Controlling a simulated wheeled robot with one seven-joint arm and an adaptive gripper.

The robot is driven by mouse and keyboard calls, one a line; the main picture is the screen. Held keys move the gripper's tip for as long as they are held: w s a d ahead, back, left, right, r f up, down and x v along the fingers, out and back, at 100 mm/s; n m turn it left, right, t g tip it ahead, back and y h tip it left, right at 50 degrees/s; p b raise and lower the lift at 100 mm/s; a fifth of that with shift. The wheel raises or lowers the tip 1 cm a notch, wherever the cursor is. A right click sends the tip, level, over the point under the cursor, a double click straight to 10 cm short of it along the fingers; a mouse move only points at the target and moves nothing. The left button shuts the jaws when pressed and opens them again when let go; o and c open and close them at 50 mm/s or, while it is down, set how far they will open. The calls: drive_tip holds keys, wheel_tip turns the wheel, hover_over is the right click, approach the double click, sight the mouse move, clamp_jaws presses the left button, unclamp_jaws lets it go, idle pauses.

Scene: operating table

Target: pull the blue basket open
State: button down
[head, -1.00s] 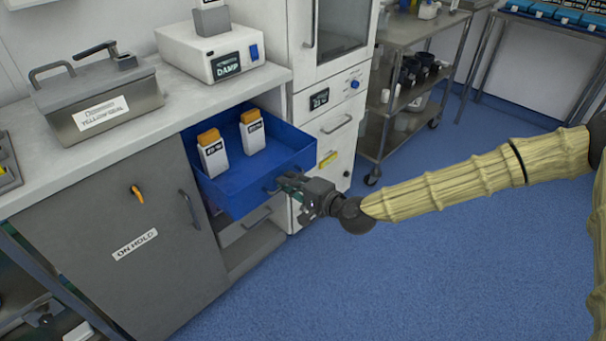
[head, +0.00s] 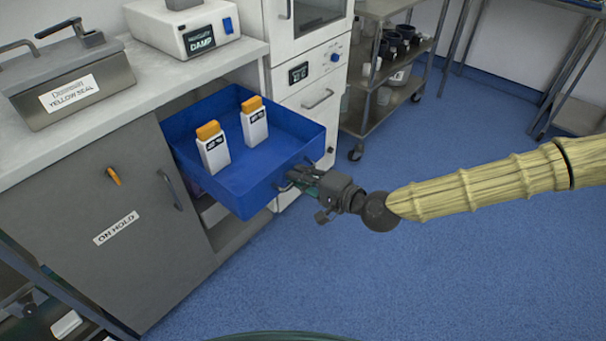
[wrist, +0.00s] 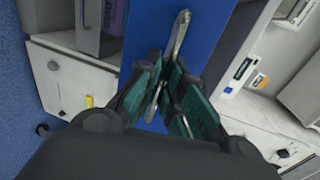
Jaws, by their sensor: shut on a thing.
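The blue basket (head: 262,185) sticks out from under the counter in the head view, with its open top facing up. Two white containers with orange tops, the left one (head: 213,148) and the right one (head: 254,123), stand upright inside it. My gripper (head: 296,179) is at the basket's front face, shut on its handle. In the wrist view the gripper (wrist: 163,85) has its green-lined fingers around the metal handle (wrist: 180,35), with the blue front face (wrist: 150,20) behind. Part of the handle is hidden between the fingers.
A grey cabinet door (head: 105,215) marked ON HOLD is left of the basket. A white cabinet (head: 310,105) stands behind to the right, with a metal trolley (head: 395,95) beyond it. The counter (head: 130,100) overhangs the basket's back. Blue floor (head: 450,270) in front is clear.

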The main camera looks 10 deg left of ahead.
drive_tip(key=c, duration=1.5)
unclamp_jaws()
drive_tip(key=shift+c, duration=0.2)
drive_tip(key=shift+d, duration=0.1)
drive_tip(key=v, duration=1.2)
drive_tip(key=shift+s+f, duration=0.1)
drive_tip(key=shift+f, duration=0.05)
